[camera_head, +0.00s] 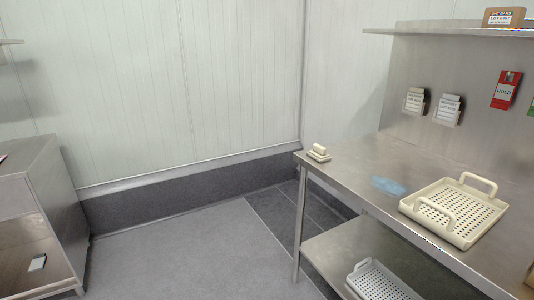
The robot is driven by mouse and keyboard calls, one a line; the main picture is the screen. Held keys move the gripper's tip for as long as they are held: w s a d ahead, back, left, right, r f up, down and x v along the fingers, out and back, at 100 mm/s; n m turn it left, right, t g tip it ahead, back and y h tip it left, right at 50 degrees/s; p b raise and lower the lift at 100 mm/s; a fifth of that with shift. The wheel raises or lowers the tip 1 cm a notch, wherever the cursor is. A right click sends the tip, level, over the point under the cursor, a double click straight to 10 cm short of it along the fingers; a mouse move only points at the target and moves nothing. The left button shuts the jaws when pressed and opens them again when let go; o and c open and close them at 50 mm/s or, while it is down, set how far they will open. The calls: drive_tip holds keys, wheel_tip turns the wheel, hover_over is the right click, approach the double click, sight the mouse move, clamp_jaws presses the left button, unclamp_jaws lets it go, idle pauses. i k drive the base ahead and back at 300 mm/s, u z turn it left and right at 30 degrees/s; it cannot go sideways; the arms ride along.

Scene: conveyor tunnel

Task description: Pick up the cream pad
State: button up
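A small cream pad (319,153) with a raised handle-like top sits on the steel table (350,177), near its far left corner. It stands apart from the other items on the table. My gripper is not in this view.
A cream perforated tray (411,208) with two handles stands on the table at the right. A blue patch (388,186) lies between it and the pad. A grey basket (378,282) is on the lower shelf. A steel cabinet (48,200) stands left. Open floor (180,262) lies between.

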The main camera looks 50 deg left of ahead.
sight(318, 152)
drive_tip(key=u, duration=1.25)
